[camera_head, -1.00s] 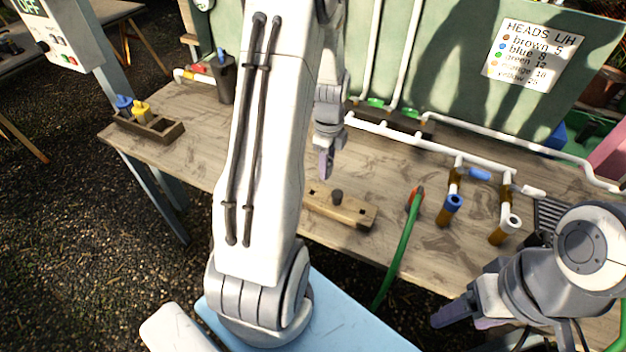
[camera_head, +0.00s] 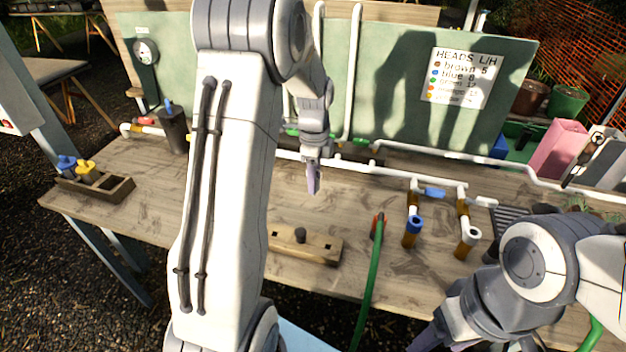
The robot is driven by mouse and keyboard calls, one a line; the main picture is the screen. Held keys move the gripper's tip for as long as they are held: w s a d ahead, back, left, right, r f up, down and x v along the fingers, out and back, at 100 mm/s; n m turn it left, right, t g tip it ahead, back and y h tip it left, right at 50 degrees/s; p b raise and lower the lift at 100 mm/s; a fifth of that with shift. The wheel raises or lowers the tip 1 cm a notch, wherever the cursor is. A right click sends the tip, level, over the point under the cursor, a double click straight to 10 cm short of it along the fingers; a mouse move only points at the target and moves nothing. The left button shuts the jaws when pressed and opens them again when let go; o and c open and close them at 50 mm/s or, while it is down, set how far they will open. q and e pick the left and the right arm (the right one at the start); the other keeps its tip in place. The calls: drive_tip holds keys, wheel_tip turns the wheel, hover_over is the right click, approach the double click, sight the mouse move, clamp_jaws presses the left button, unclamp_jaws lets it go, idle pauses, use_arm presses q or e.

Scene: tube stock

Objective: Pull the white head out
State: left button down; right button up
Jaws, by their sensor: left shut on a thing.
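The white head (camera_head: 474,235) is a small white ring on top of a brown tube (camera_head: 465,248) that hangs from the white pipe at the right of the bench. Left of it, a blue head (camera_head: 414,225) caps a similar tube. My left gripper (camera_head: 313,183) is well to the left of both, over the bench in front of the white pipe. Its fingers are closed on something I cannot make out. My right gripper (camera_head: 428,338) is at the bottom edge, partly cut off, and its jaws cannot be read.
A wooden block (camera_head: 320,249) with a dark knob lies on the bench (camera_head: 225,225). A green hose (camera_head: 368,285) rises beside it. A tray (camera_head: 108,190) with blue and yellow pieces sits at the left end. A green board (camera_head: 395,70) with a sign (camera_head: 460,78) stands behind.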

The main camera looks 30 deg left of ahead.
use_arm(q)
drive_tip(key=shift+r+p, duration=2.15)
drive_tip(key=shift+r, duration=0.3)
